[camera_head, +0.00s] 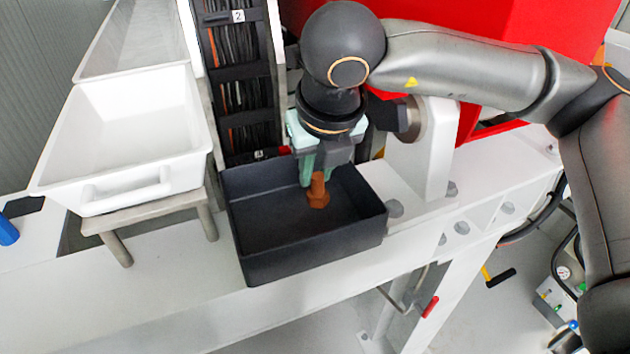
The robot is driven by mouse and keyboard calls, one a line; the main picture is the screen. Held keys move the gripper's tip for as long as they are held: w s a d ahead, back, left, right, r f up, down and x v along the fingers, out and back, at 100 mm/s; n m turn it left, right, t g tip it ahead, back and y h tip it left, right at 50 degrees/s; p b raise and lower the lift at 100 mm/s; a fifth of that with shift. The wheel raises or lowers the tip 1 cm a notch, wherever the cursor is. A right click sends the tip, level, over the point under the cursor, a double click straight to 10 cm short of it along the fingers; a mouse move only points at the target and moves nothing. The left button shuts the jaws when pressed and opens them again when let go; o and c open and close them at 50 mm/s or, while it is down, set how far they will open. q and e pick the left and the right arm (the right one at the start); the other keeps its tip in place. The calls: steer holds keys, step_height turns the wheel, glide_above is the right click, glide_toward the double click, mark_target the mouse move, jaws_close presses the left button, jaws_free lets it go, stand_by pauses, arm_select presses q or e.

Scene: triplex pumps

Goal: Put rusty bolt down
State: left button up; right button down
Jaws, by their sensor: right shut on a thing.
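The rusty bolt (318,190) is orange-brown and hangs upright with its hex head down. My right gripper (317,175) points down and is shut on the bolt's upper end. The bolt is over the inside of a black open tray (315,252). I cannot tell whether its head touches the tray floor. The tray looks empty otherwise. My left gripper is not in view.
A white bin (130,140) stands on a small metal stand (160,211) left of the tray. Red machinery (470,30) and a white bracket (424,150) stand behind. The white beam (190,300) is clear in front of the stand.

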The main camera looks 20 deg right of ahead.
mark_target(316, 188)
step_height(316, 188, down, 3)
steer(key=shift+w+d+f+p, duration=0.1)
steer(key=shift+p, duration=0.2)
steer(key=shift+f+b, duration=0.3)
steer(key=shift+b, duration=0.1)
steer(key=c, duration=0.8)
jaws_free()
steer(key=shift+r, duration=0.1)
steer(key=shift+o, duration=0.2)
steer(key=shift+r+p, duration=0.4)
steer(key=shift+p, duration=0.2)
steer(key=b+v, duration=0.1)
steer(key=v, duration=1)
steer(key=shift+s+r, duration=0.25)
